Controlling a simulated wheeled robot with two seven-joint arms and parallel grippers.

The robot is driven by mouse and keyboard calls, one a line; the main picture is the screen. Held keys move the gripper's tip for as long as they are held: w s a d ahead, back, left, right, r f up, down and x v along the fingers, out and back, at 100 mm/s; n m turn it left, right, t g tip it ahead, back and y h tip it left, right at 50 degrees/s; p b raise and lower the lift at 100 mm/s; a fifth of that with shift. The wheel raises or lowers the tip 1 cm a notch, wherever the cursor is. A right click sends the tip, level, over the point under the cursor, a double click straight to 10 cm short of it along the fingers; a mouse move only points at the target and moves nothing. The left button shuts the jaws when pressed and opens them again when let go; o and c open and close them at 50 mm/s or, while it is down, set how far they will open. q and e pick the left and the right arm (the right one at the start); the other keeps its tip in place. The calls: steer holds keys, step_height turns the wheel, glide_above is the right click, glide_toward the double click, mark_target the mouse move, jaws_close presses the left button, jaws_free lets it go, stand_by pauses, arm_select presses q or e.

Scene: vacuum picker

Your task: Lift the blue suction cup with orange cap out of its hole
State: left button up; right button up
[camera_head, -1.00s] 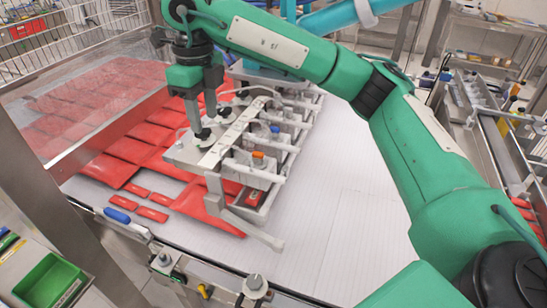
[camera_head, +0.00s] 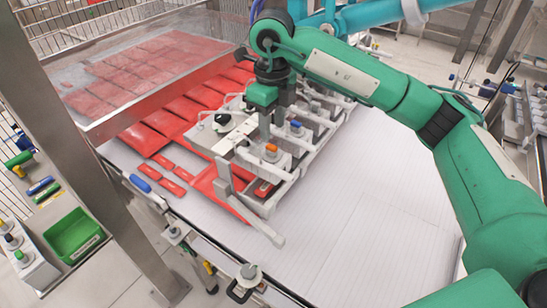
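The orange cap of the suction cup (camera_head: 271,149) shows on the near end of the grey vacuum picker frame (camera_head: 222,180). The blue body and the hole below the cap are too small or hidden to make out. My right gripper (camera_head: 273,134) points down just above and behind the orange cap. Its two grey fingers look apart, with nothing seen between them. I cannot tell whether a fingertip touches the cap. My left gripper is not in view.
Another blue-capped cup (camera_head: 295,126) sits farther along the frame, and a dark round cup (camera_head: 222,120) lies at its left. Red packs (camera_head: 185,108) cover the left of the white belt (camera_head: 350,215). A green bin (camera_head: 75,235) stands lower left. The belt's right side is clear.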

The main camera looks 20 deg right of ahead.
mark_target(272, 146)
steer(key=shift+a+f, duration=0.1)
steer(key=shift+f, duration=0.35)
steer(key=shift+f+p, duration=0.25)
steer(key=shift+p, duration=0.25)
step_height(272, 146, down, 3)
steer(key=shift+f+p, duration=0.15)
steer(key=shift+p, duration=0.9)
steer(key=shift+f, duration=0.65)
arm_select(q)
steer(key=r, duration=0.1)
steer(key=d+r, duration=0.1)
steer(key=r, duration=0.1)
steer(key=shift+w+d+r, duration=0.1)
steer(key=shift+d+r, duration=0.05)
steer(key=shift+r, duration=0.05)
arm_select(e)
jaws_close()
